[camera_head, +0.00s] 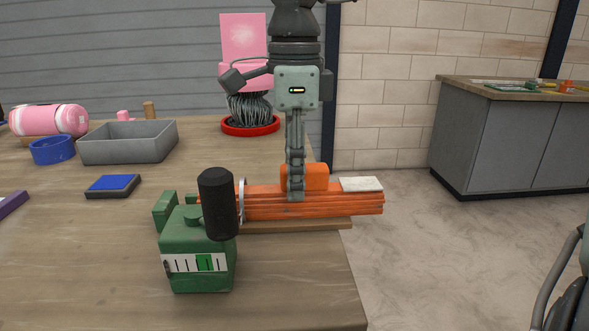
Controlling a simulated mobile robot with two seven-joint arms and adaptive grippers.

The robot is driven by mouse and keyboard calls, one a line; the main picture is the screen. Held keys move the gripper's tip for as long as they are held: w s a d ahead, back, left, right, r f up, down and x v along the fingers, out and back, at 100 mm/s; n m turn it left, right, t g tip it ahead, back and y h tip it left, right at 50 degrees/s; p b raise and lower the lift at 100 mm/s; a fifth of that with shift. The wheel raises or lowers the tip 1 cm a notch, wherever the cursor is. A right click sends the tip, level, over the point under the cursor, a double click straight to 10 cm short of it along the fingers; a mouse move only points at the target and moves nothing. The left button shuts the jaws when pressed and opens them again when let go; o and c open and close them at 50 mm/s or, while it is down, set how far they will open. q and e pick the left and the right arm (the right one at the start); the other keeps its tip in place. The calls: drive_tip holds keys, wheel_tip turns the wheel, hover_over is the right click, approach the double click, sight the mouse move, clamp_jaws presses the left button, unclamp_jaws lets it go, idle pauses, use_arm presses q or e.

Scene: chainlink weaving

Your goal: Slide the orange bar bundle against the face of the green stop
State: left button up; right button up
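The orange bar bundle (345,204) lies lengthwise left to right on a wooden strip (300,225), near the table's right edge. Its right end sticks out past the strip. Its left end passes behind a black cylinder (218,203) on a green device (197,262), which has a striped scale. An upright green block (165,211), which looks like the stop, stands at the device's left. Contact between bundle and stop is hidden. My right gripper (296,197) points down at the bundle, in front of an orange block (317,177); its finger gap cannot be seen. My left gripper is out of view.
A white pad (361,184) lies on the bundle's right end. A blue-topped pad (113,184), grey tray (130,143), blue ring (53,149) and red dish (250,128) stand farther back. The table's left front is clear. A grey cabinet (515,145) stands across the floor.

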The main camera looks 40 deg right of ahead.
sight(268, 188)
clamp_jaws()
drive_tip(key=shift+w+a+r, duration=0.1)
idle(0.4)
drive_tip(key=shift+w+a, duration=0.2)
drive_tip(key=shift+a, duration=0.1)
drive_tip(key=shift+w+a, duration=0.2)
drive_tip(key=shift+a, duration=0.1)
drive_tip(key=shift+w+a, duration=0.15)
drive_tip(key=shift+a, duration=0.15)
drive_tip(key=shift+w+a, duration=0.2)
drive_tip(key=shift+a, duration=0.05)
drive_tip(key=shift+w+a, duration=0.25)
drive_tip(key=shift+a, duration=0.2)
